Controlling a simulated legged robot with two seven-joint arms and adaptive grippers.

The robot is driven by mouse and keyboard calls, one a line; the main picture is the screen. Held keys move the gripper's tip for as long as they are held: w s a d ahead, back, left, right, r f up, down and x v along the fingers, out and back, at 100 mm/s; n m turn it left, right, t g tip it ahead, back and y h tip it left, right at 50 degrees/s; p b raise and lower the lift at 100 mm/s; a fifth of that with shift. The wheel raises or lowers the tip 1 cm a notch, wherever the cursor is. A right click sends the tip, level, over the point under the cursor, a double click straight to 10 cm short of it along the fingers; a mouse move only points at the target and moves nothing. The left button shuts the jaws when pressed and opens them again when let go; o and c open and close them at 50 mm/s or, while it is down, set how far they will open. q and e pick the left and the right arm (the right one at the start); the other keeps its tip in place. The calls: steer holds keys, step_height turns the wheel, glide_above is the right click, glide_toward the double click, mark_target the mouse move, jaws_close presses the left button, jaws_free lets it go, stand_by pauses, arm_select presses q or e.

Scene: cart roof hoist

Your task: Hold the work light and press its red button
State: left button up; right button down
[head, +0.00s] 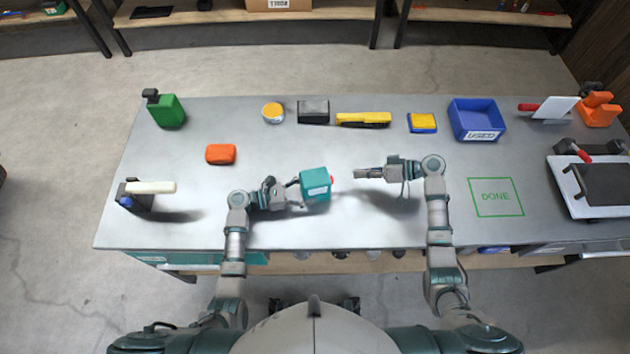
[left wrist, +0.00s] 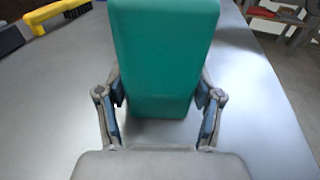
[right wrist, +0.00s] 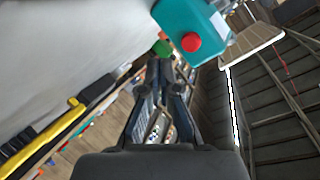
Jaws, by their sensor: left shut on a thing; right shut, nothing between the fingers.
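The work light (head: 314,184) is a teal box with a pale label. My left gripper (head: 296,190) is shut on it and holds it over the middle of the bench; in the left wrist view the teal box (left wrist: 163,60) sits between the fingers. Its red button (head: 331,180) is on the side facing my right gripper. The button (right wrist: 191,42) shows plainly in the right wrist view, up and right of the fingertips. My right gripper (head: 360,173) is shut and empty, apart from the button and a short way to its right.
A green "DONE" square (head: 496,197) is marked on the bench at the right. A blue "USED" bin (head: 477,121) stands behind. A yellow tool (head: 362,119), a dark box (head: 313,111) and an orange block (head: 220,154) lie behind the grippers. The front middle is clear.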

steer(key=shift+s+a, duration=0.2)
steer(key=shift+a, duration=0.6)
steer(key=shift+s+a, duration=0.2)
steer(key=shift+a, duration=0.65)
steer(key=shift+s+a, duration=0.2)
steer(key=shift+a, duration=0.6)
steer(key=shift+s+a, duration=0.25)
steer(key=shift+a, duration=0.8)
steer(key=shift+d, duration=0.1)
steer(key=shift+w+d, duration=0.25)
steer(key=shift+d, duration=0.9)
steer(key=shift+w+d, duration=0.3)
steer(key=shift+d, duration=0.8)
steer(key=shift+w+d, duration=0.25)
steer(key=shift+d, duration=0.9)
arm_select(q)
steer(key=o, duration=1.2)
steer(key=shift+a, duration=0.1)
arm_select(e)
steer(key=shift+r, duration=0.1)
